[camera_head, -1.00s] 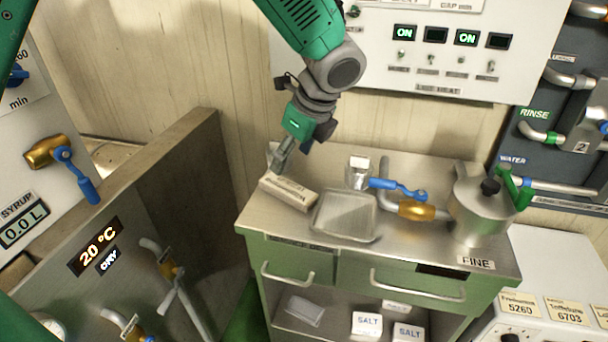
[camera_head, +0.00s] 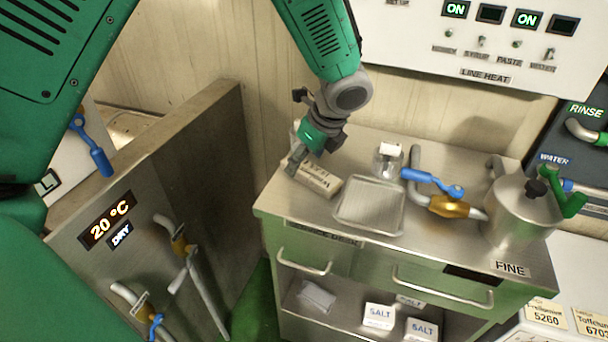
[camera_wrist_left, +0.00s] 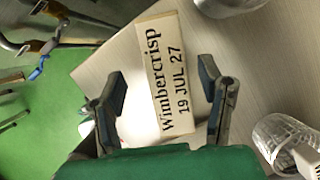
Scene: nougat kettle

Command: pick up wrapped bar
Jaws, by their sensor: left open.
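The wrapped bar (camera_head: 318,181) is a pale block lying on the left part of the steel cart top. In the left wrist view the bar (camera_wrist_left: 165,75) carries the print "Wimbercrisp 19 JUL 27". My left gripper (camera_head: 291,169) is at the bar's left end in the head view and covers part of it. In the left wrist view its two fingers (camera_wrist_left: 163,92) are open, one on each side of the bar, with a gap on both sides. My right gripper does not show.
A shallow metal tray (camera_head: 370,228) lies right of the bar. Behind it stands a glass jar (camera_head: 388,163). A pipe with a blue-handled brass valve (camera_head: 449,207) leads to a lidded steel pot (camera_head: 519,210). A steel wall panel (camera_head: 185,140) stands left of the cart.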

